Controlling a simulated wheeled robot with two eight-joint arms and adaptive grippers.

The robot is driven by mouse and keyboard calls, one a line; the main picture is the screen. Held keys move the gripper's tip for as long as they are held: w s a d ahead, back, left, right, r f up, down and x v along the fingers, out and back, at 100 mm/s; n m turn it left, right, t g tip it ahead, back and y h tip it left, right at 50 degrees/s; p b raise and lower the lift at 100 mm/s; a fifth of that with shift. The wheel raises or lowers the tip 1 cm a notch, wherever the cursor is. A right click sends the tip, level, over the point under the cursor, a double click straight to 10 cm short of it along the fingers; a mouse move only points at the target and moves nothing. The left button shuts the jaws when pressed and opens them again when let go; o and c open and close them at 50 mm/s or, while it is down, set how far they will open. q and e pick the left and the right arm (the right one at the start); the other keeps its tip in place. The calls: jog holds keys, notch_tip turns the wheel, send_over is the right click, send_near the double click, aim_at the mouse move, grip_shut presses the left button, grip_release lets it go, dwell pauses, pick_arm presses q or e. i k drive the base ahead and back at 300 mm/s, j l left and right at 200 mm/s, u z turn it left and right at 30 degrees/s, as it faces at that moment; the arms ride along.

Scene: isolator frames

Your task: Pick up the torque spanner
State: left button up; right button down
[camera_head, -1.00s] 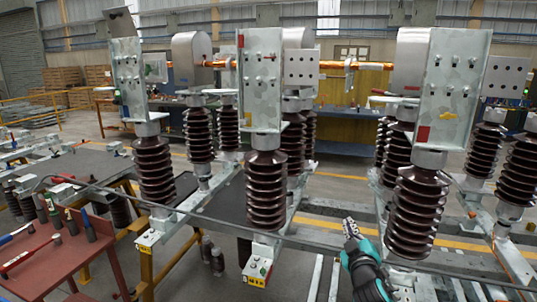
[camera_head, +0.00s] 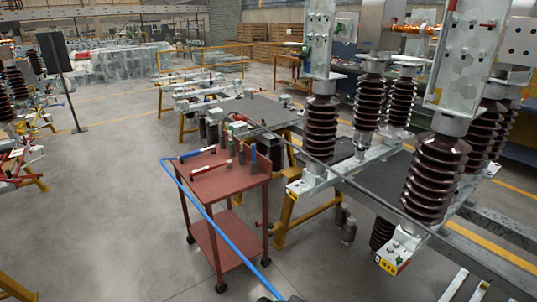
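A red-handled bar tool (camera_head: 207,168) and a blue-handled bar tool (camera_head: 197,153) lie on the top of a red trolley (camera_head: 234,184). I cannot tell which is the torque spanner. Only a small piece of my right gripper (camera_head: 481,289) shows at the bottom right edge, far from the trolley. Its fingers are mostly cut off by the frame.
Several upright screwdriver-like tools (camera_head: 236,149) stand at the trolley's right side. A long blue line (camera_head: 213,223) runs from the trolley's left side to the bottom edge. Isolator frames with brown insulators (camera_head: 435,180) stand to the right. Floor (camera_head: 110,230) left of the trolley is clear.

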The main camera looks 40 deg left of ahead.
aim_at(229, 162)
jog(key=u, duration=1.7)
jog(key=z, duration=1.7)
jog(key=i+j+z, duration=0.1)
jog(key=i+j, duration=0.3)
jog(key=j+u, duration=0.1)
jog(key=u, duration=1.75)
